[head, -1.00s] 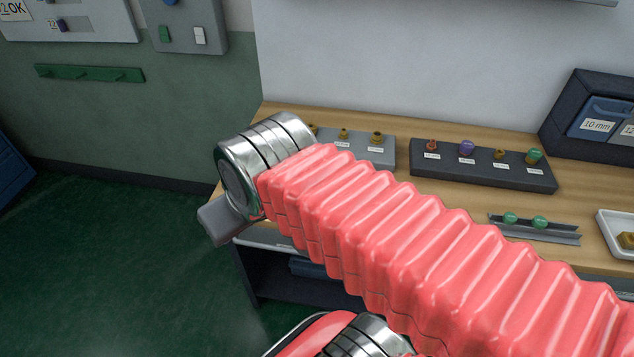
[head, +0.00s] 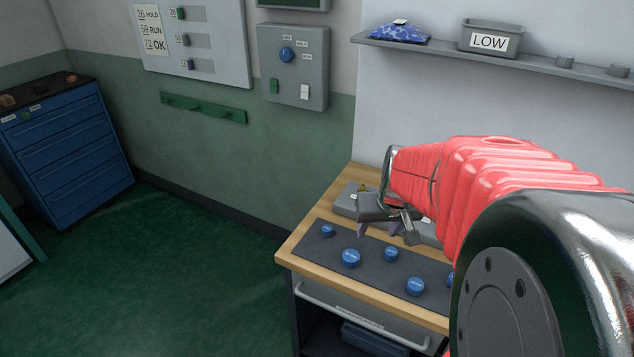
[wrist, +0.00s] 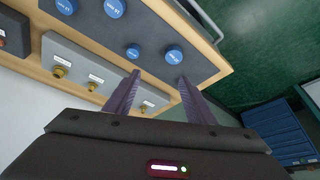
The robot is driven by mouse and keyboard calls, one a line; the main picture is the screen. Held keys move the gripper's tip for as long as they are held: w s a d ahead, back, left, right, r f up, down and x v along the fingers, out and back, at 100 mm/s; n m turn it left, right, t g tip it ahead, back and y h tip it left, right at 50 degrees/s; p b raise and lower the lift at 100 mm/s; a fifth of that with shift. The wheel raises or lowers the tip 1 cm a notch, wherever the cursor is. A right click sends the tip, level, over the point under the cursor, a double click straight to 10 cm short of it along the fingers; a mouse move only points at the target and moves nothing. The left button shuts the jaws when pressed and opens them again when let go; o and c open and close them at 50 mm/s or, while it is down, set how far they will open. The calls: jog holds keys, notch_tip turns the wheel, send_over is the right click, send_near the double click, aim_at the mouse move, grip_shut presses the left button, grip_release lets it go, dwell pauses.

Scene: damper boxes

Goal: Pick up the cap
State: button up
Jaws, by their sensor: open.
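Several round blue caps lie on a dark mat (head: 375,272) on the wooden bench. One small cap (head: 327,230) is at the mat's left end, and a larger cap (head: 351,257) is just right of it. Another cap (head: 391,254) and a front cap (head: 415,286) lie further right. My gripper (head: 379,231) is open and empty above the mat's back edge. In the wrist view my gripper (wrist: 159,75) has its two fingers apart, with a small cap (wrist: 133,52) and a larger cap (wrist: 173,56) beyond the tips. I cannot tell which cap is meant.
A grey block (wrist: 82,66) with brass fittings runs along the mat's wall side, close to the fingers. A shelf (head: 445,45) with a grey LOW bin (head: 490,38) hangs above. A blue drawer cabinet (head: 68,140) stands at far left. Green floor is free left of the bench.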

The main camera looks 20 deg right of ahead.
jog(key=d+f+m, duration=0.1)
jog(key=d+f, duration=0.3)
jog(key=d, duration=0.3)
jog(key=shift+d, duration=0.25)
jog(key=shift+f+g, duration=0.1)
jog(key=shift+g, duration=0.2)
send_over(391, 251)
jog(key=s+a, duration=0.1)
jog(key=s, duration=0.1)
jog(key=shift+a+f, duration=0.1)
jog(key=shift+f, duration=3.8)
jog(key=shift+x, duration=2.6)
jog(key=shift+s, duration=0.1)
jog(key=shift+c, duration=0.6)
jog(key=c, duration=1.1)
jog(key=shift+r, duration=0.1)
